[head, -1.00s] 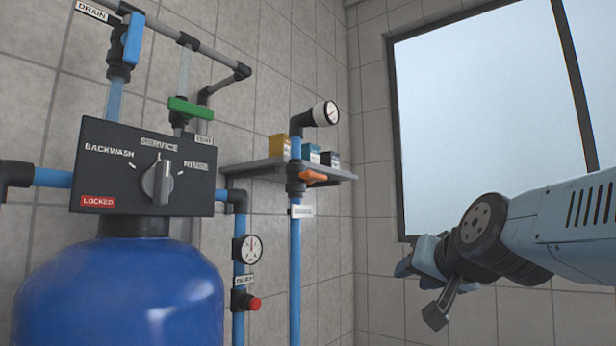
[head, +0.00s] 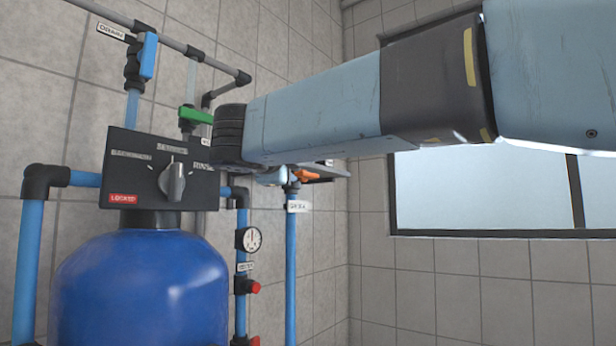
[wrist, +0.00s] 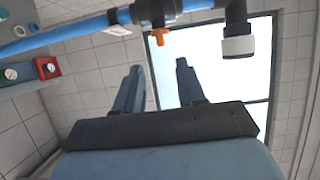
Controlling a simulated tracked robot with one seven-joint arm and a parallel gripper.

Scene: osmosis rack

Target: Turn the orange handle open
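The orange handle (head: 303,175) sits on a valve on the vertical blue pipe in the head view, partly covered by my arm. In the wrist view the orange handle (wrist: 160,37) sticks out from the black valve body (wrist: 154,10), near the top middle. My gripper (wrist: 159,66) is open and empty in the wrist view, with its two fingers apart. The handle shows just beyond the gap between the fingertips, with no visible contact. In the head view, the fingers are mostly hidden behind my arm.
A blue tank (head: 140,290) with a black control head (head: 140,170) stands at the left. A green valve handle (head: 196,115) is above it. A pipe fitting with a white end (wrist: 238,45) is right of the orange handle in the wrist view. The window (head: 490,190) is at the right.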

